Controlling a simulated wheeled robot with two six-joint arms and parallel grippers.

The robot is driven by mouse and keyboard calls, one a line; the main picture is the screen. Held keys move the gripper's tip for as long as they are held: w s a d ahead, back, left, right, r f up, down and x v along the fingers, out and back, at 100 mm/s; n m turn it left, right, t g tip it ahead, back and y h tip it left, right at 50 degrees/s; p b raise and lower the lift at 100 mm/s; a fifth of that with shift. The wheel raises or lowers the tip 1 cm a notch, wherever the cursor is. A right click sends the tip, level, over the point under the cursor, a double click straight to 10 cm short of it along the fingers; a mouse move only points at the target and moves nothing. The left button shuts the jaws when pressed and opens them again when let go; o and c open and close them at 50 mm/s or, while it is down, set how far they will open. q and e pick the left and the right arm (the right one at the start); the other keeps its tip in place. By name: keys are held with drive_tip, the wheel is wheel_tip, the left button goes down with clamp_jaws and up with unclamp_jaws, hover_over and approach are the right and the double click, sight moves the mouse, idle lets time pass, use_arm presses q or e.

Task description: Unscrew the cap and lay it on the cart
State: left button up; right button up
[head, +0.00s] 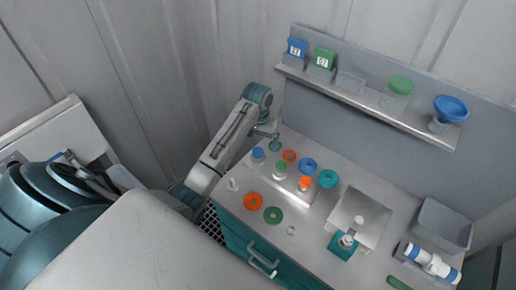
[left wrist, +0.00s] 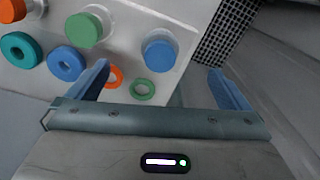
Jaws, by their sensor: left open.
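Three capped vessels stand in a row on the light cart top (head: 232,200). One has a blue cap (head: 258,153), one a green cap (head: 281,167) and one an orange cap (head: 305,183). All three caps are on their vessels. My left gripper (head: 270,136) is at the back left of the row, near the blue cap. In the left wrist view its jaws (left wrist: 160,88) are open with nothing held, and the blue cap (left wrist: 160,52) shows beyond them, between the two fingers' directions. The green cap (left wrist: 83,30) and part of the orange cap (left wrist: 12,10) are further left. My right gripper is not in view.
A shelf (head: 365,104) with containers runs along the back. A grey tray (head: 360,218) and a bin (head: 441,226) occupy the right.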

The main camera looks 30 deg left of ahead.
sight(258, 151)
use_arm(q)
drive_tip(key=m, duration=0.6)
drive_tip(key=shift+f+m+b, duration=0.3)
drive_tip(key=shift+f+m, duration=0.2)
drive_tip(key=shift+f, duration=1.6)
drive_tip(key=shift+c, duration=0.4)
